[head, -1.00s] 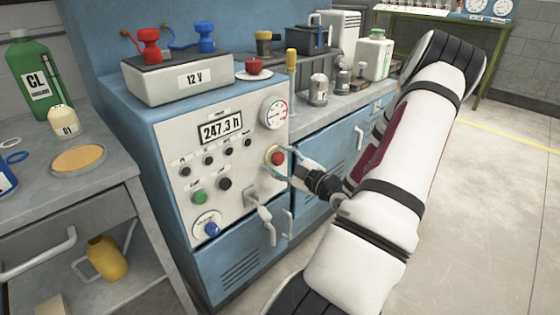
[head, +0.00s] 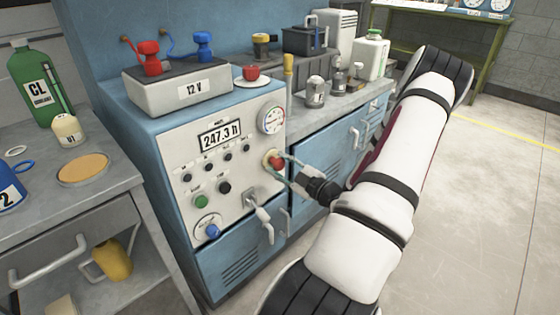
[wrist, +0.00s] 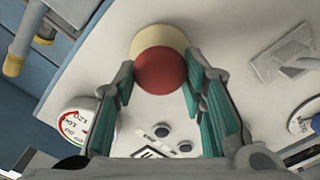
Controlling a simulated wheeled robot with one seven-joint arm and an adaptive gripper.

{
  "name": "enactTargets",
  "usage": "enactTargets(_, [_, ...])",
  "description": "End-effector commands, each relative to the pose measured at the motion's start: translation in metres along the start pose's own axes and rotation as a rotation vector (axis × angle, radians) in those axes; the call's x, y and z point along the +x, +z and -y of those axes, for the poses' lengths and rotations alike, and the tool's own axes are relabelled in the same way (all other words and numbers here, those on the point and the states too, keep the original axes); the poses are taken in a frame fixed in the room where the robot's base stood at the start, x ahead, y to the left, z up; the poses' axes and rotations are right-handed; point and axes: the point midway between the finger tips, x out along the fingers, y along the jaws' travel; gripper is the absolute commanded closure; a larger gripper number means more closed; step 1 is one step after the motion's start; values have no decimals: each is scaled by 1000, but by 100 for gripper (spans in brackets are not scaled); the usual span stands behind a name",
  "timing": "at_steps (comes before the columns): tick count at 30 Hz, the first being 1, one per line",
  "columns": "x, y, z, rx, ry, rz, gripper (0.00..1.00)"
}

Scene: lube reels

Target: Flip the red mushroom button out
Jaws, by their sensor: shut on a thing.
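The red mushroom button (head: 276,162) sits on a pale yellow round base at the right side of the white control panel (head: 245,178). In the wrist view the red cap (wrist: 160,72) is in front of its yellow base (wrist: 158,40). My gripper (head: 273,164) reaches it from the right and is shut on the cap. Its teal finger pads stand on either side of the cap in the wrist view (wrist: 158,80). The finger contact is partly hidden in the head view.
A pressure gauge (head: 271,120) is just above the button. A grey lever handle (head: 259,214) sticks out below it. A blue cabinet (head: 325,165) stands behind my gripper. The floor at right is clear.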

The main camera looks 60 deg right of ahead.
Motion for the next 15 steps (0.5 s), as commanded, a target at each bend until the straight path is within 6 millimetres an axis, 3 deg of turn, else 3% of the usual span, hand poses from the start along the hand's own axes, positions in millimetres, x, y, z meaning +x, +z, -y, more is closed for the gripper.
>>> enactTargets(8, [-6,2,2,4,-3,8,100])
enactTargets(9, [-6,2,2,4,-3,8,53])
enactTargets(11, [-5,2,2,4,-3,7,41])
enactTargets(15, [-4,1,2,3,-2,5,41])
